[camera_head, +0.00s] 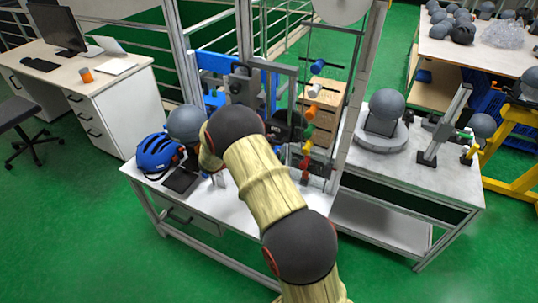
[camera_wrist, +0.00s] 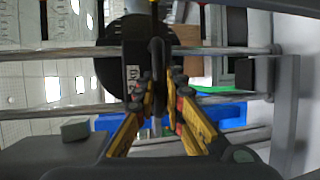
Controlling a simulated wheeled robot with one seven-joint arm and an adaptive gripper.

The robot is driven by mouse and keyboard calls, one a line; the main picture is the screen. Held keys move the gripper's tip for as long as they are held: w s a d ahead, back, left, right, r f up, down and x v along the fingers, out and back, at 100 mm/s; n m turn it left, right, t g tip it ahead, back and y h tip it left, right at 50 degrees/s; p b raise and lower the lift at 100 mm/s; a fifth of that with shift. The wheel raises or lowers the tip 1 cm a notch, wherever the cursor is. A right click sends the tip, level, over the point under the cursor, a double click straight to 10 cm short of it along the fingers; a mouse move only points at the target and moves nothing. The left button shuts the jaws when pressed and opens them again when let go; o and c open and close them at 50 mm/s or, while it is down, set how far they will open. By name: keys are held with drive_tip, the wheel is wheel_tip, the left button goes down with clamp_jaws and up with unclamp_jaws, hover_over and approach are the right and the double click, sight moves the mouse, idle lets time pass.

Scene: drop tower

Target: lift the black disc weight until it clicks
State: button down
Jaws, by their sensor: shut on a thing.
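In the wrist view, the black disc weight (camera_wrist: 108,72) sits between two metal rails that run across the picture. A dark block with a small white label and a black loop-shaped handle (camera_wrist: 158,52) are in front of it. My gripper (camera_wrist: 160,92) has its yellow fingers closed on this handle, one finger on each side. In the head view, my arm covers the gripper and most of the grasp. A dark rounded part beside my wrist, inside the tower frame, may be the weight (camera_head: 287,124).
A blue helmet (camera_head: 158,153) and a grey ball (camera_head: 186,122) are on the white bench left of my arm. A row of coloured knobs (camera_head: 309,112) stands close on the right. A grey ball on a round base (camera_head: 384,110) sits on the right table.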

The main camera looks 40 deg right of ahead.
wheel_tip(320, 180, up, 17)
drive_tip(key=p, duration=0.2)
drive_tip(key=shift+w+r+p, duration=0.1)
drive_tip(key=shift+r+p, duration=0.1)
drive_tip(key=shift+p, duration=0.15)
drive_tip(key=c, duration=2.1)
unclamp_jaws()
drive_tip(key=shift+c, duration=0.2)
drive_tip(key=shift+f, duration=0.1)
drive_tip(key=a+r, duration=0.1)
drive_tip(key=a, duration=1)
drive_tip(key=shift+a+r, duration=0.4)
